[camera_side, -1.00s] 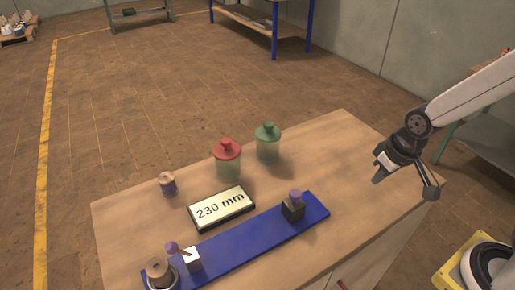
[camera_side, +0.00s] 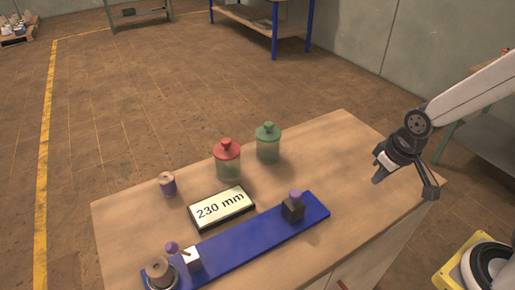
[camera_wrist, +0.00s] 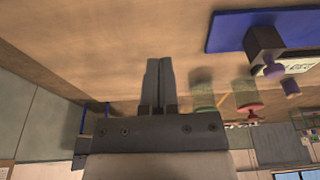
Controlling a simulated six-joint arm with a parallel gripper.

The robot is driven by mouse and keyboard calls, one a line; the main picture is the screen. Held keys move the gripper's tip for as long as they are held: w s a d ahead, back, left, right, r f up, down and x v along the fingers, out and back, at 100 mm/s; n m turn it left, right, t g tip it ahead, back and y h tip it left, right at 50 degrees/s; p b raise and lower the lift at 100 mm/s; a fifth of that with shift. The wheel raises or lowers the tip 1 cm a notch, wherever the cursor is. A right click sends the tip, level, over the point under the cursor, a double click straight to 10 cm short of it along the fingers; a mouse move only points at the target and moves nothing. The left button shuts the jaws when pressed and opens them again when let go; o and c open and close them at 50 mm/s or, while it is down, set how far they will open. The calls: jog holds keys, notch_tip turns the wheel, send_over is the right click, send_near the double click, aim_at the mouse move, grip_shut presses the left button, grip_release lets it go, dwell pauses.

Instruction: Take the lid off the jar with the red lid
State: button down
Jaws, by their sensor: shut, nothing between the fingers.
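The jar with the red lid (camera_side: 227,148) stands upright on the wooden table, its clear greenish body (camera_side: 228,170) below the lid. The lid has a small red knob and sits on the jar. In the wrist view the red lid (camera_wrist: 248,108) shows at the right, upside down. My gripper (camera_side: 378,179) is above the right part of the table, well to the right of the jar and apart from it. In the wrist view its two fingers (camera_wrist: 158,72) are together with nothing between them.
A jar with a green lid (camera_side: 268,132) stands close right of the red-lidded one. In front are a "230 mm" display (camera_side: 221,208), a blue rail (camera_side: 250,238) with purple-knobbed blocks, and a small spool (camera_side: 167,185). The table's right part is clear.

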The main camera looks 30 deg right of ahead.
jog(key=shift+c, duration=1.4)
grip_release()
jog(key=shift+w, duration=0.1)
jog(key=n+y, duration=0.3)
jog(key=n, duration=0.5)
send_near(226, 140)
jog(key=f, duration=0.2)
jog(key=shift+t, duration=0.5)
jog(key=shift+a+x, duration=0.15)
jog(key=shift+x, duration=1.7)
jog(key=shift+a+x, duration=0.15)
jog(key=shift+x, duration=1.75)
jog(key=shift+r, duration=0.1)
grip_shut()
